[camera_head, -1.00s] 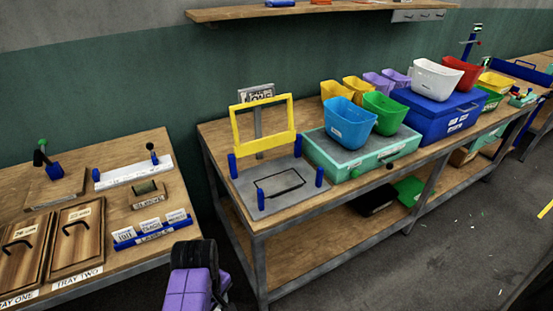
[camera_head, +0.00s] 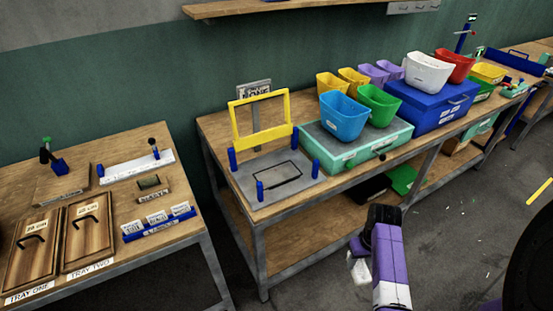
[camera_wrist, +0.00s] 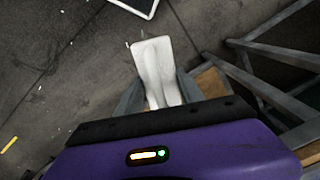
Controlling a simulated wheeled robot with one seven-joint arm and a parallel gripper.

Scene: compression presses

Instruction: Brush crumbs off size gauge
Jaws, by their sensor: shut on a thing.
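My gripper (camera_wrist: 159,92) is shut on a pale white, flattish, folded-looking thing (camera_wrist: 153,62); I cannot tell whether it is a cloth or a brush. In the head view the white thing (camera_head: 360,269) hangs beside my purple wrist, in front of the bench and over the floor, apart from everything. A yellow upright frame (camera_head: 235,127) stands at the back of a grey plate (camera_head: 242,180) with a black rectangle outline and blue corner posts. This looks like the size gauge, but the sign (camera_head: 254,89) behind it is not readable. No crumbs are discernible on it.
A green case (camera_head: 355,150) with blue and green bins stands right of the plate. A blue box (camera_head: 430,105) is beyond it. The left table (camera_head: 150,250) holds two wooden trays and a blue card rack. Floor is open in front of the bench, with small pale specks.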

